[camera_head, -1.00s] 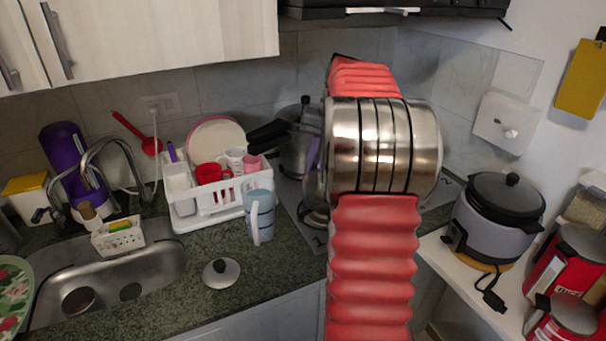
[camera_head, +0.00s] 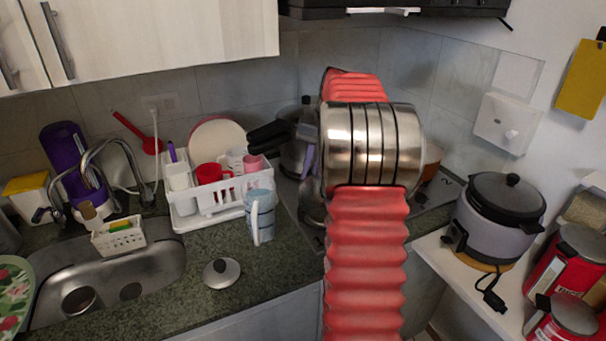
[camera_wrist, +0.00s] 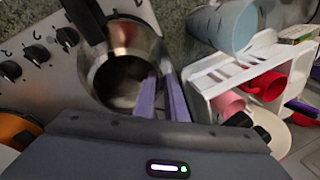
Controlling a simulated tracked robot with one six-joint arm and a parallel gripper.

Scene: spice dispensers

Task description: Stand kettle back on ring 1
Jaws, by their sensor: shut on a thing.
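The kettle is a steel vessel with an open top and a black handle. In the wrist view the kettle (camera_wrist: 108,72) lies beyond my gripper (camera_wrist: 162,92), whose two purple fingers are at its right rim; my gripper is shut on it. In the head view the kettle (camera_head: 312,207) is mostly hidden behind my arm, below a purple finger of my gripper (camera_head: 308,160). The hob (camera_head: 290,195) is partly covered, and ring 1 is hidden or hard to make out. I cannot tell whether the kettle touches the hob.
A steel pot (camera_head: 294,155) with a black handle stands at the back. A white dish rack (camera_head: 215,205), a blue jug (camera_head: 260,218) and a loose lid (camera_head: 221,272) are on the counter to the left. An orange pot (camera_head: 430,167) shows right of my arm.

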